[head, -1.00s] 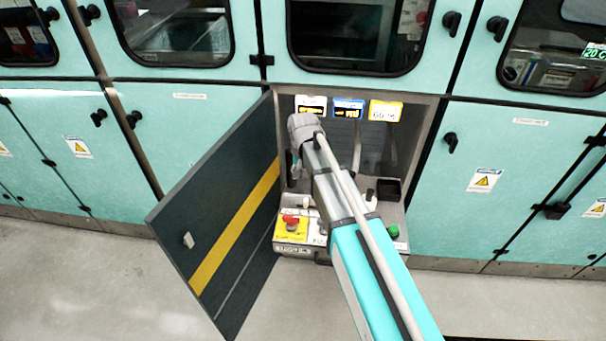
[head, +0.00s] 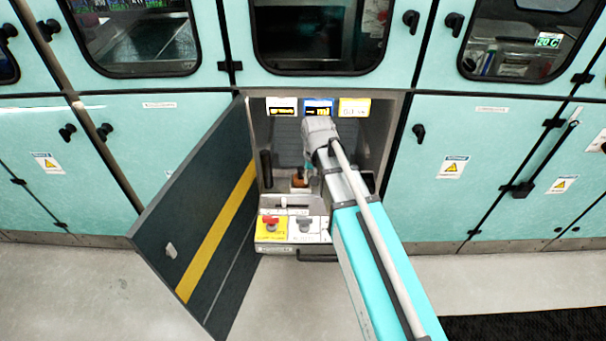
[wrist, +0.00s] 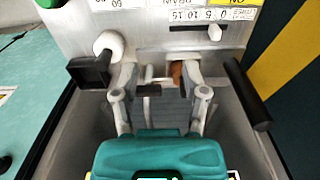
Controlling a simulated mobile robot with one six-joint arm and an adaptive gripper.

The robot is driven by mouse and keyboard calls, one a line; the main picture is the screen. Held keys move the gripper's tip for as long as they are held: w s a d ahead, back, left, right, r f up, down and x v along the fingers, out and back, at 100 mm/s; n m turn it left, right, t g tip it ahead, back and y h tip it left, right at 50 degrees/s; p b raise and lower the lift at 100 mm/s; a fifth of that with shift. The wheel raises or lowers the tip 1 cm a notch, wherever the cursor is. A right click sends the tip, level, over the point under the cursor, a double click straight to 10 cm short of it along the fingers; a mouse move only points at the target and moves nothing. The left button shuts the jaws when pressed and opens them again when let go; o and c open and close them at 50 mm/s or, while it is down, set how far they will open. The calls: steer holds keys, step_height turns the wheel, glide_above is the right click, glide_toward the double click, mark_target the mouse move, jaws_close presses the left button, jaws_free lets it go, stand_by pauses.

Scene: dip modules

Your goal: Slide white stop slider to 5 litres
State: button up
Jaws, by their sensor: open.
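The white stop slider (wrist: 214,32) shows in the wrist view as a small pale knob near the right part of a dark slot (wrist: 188,28). A white number scale (wrist: 200,15) runs beside the slot; which number the knob stands at is not clear. My gripper (wrist: 162,76) is open, its two fingers apart in the recess, short of the slider and to its left in the wrist view. No contact with the slider shows. In the head view my arm hides much of the gripper.
A white ball knob (wrist: 108,44) and a black box (wrist: 88,72) are near the left finger in the wrist view. A black round handle (wrist: 248,95) stands at the right. In the head view, the open dark door (head: 205,215) is left of the recess; a red button (head: 271,221) sits in front.

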steer(key=s+d+r+p, duration=0.2)
steer(key=s+d, duration=0.5)
steer(key=d, duration=0.4)
steer(key=shift+s+d+r+p, duration=0.3)
steer(key=shift+s+r+p, duration=0.05)
steer(key=shift+s+r, duration=0.1)
steer(key=b, duration=0.6)
glide_above(284, 199)
step_height(284, 199, down, 6)
steer(key=shift+r, duration=0.15)
step_height(284, 199, down, 14)
steer(key=b, duration=1.3)
steer(key=shift+r, duration=0.1)
